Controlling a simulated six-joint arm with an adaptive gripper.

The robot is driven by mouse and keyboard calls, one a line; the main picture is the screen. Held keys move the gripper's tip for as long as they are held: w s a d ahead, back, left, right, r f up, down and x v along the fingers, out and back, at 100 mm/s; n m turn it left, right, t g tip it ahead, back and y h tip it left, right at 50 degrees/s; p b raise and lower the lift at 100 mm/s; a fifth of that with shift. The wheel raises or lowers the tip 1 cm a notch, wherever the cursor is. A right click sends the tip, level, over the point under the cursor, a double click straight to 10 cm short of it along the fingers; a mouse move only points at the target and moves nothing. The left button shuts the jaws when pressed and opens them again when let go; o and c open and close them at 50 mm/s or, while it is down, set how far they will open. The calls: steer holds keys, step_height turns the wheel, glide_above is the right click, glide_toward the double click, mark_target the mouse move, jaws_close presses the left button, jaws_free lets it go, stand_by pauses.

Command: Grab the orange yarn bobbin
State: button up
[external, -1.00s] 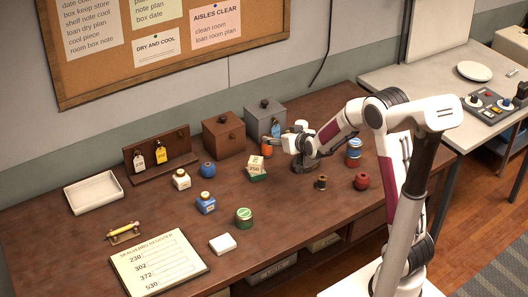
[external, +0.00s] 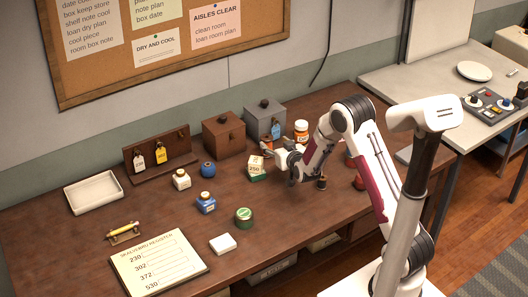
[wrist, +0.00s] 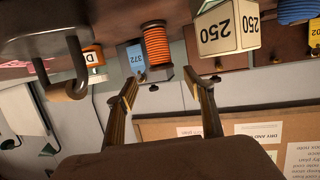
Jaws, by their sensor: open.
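The orange yarn bobbin (wrist: 157,48) has bright orange windings between dark ends. In the wrist view, which looks upside down, it stands ahead of my gripper (wrist: 178,80), roughly between the fingers and nearer the left one. The fingers are apart and nothing is held between them. In the external view only a bit of orange (external: 267,142) shows past my gripper (external: 270,151), in front of the grey box. I cannot tell the exact gap between fingertips and bobbin.
A cream and green box marked 250 (wrist: 228,27) stands close beside the bobbin. A grey lidded box with a blue tag (external: 264,118) is behind. An orange bottle with a white cap (external: 301,131) stands to the right. A dark curved handle (wrist: 68,78) is near on the left.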

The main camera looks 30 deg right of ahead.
mark_target(268, 138)
steer(key=shift+x, duration=1.3)
steer(key=shift+w, duration=0.1)
steer(key=shift+x, duration=2.5)
steer(key=shift+a, duration=0.1)
steer(key=c, duration=1.2)
